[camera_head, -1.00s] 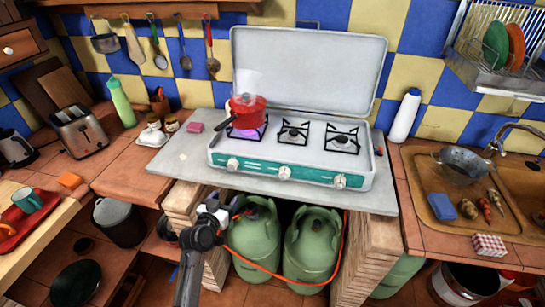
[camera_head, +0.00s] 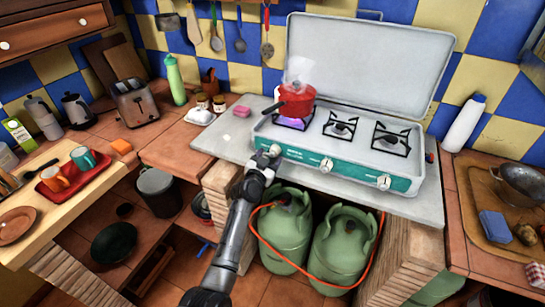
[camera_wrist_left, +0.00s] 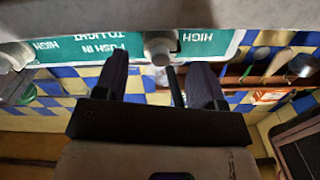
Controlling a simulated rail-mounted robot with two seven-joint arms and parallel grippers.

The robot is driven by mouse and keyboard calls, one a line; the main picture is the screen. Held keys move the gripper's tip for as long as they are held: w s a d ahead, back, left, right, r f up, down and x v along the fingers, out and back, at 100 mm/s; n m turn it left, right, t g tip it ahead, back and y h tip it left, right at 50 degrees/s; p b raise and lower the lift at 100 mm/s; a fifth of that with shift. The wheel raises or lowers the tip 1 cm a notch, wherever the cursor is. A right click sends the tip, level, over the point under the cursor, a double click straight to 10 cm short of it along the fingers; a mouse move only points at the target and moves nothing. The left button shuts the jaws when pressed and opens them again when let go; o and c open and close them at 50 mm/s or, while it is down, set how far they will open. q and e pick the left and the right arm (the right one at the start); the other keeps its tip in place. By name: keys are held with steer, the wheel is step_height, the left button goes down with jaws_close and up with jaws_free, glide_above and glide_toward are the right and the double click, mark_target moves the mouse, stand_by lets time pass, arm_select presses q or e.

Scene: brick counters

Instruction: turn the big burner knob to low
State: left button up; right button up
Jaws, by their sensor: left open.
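The camping stove (camera_head: 300,152) has a green front panel with three pale knobs: left (camera_head: 275,150), middle (camera_head: 326,166) and right (camera_head: 384,182). A blue-violet flame (camera_head: 291,124) burns under the red pot (camera_head: 297,100) on the left burner. My left gripper (camera_head: 264,162) is at the left knob. In the left wrist view the gripper (camera_wrist_left: 160,85) is open, its fingers pointing at a knob (camera_wrist_left: 160,46) that lies between their lines, just beyond the tips. The panel's "PUSH IN TO LIGHT" and "HIGH" lettering appears upside down there. My right gripper is out of view.
The open stove lid (camera_head: 365,65) stands behind the burners. Two green gas bottles (camera_head: 343,245) with an orange hose (camera_head: 300,277) stand below the grey slab (camera_head: 425,207). A white bottle (camera_head: 464,123) stands right of the stove. A pink sponge (camera_head: 242,112) lies left of it.

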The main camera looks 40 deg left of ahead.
mark_target(274, 151)
arm_select(q)
steer(key=shift+b+x, duration=0.35)
steer(key=shift+x, duration=1.1)
steer(key=shift+c, duration=0.5)
steer(key=c, duration=0.8)
